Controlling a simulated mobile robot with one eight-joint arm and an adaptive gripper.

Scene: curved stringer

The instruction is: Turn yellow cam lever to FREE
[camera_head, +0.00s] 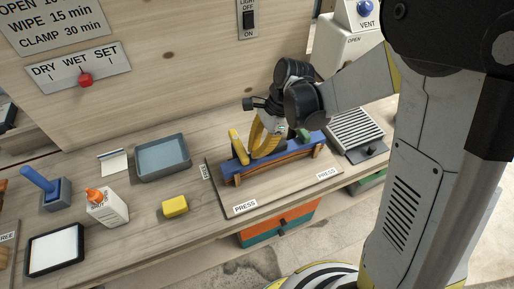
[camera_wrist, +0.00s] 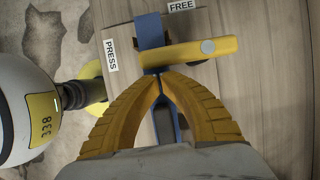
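The yellow cam lever (camera_wrist: 175,54) lies across the blue clamp bar (camera_wrist: 150,30) in the wrist view. Its round grey pivot is at its right end, and its free end points left, toward the PRESS label (camera_wrist: 111,55). The FREE label (camera_wrist: 181,6) is at the top, beyond the bar's end. In the head view the lever (camera_head: 238,147) stands at the left end of the blue bar (camera_head: 231,166). My gripper (camera_wrist: 160,76) has its yellow fingertips together with nothing visible between them, close beside the lever's long side; I cannot tell whether they touch it.
A second green lever (camera_head: 304,134) is at the bar's right end. A blue-grey tray (camera_head: 163,157), a yellow block (camera_head: 175,206) and a glue bottle (camera_head: 107,207) stand to the left. A ribbed grey plate (camera_head: 355,131) lies to the right. Bench between block and board is clear.

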